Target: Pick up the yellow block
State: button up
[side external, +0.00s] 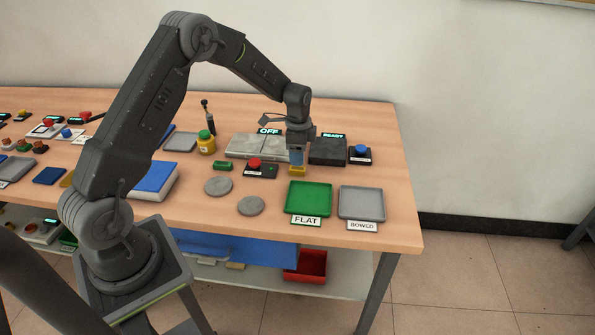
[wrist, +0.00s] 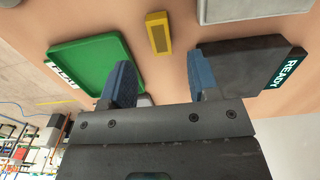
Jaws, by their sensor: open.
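The yellow block (wrist: 158,33) lies on the wooden table in the wrist view, beyond my two blue fingertips and roughly in line with the gap between them. It also shows in the side external view (side external: 297,172), just below my gripper (side external: 297,156). In the wrist view my gripper (wrist: 161,80) is open, with nothing between its fingers. A gap of table shows between the fingers and the block, so they look apart.
A green tray (side external: 309,198) marked FLAT and a grey tray (side external: 361,203) marked BOWED stand in front. A dark box (side external: 328,151) with a READY display is close behind. A red-button box (side external: 254,168) and grey discs (side external: 218,186) lie left.

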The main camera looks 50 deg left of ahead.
aim_at(299, 168)
notch_tip(299, 168, down, 5)
jog(key=shift+w+f, duration=0.1)
jog(key=shift+f, duration=0.05)
grip_shut()
dwell(0.6)
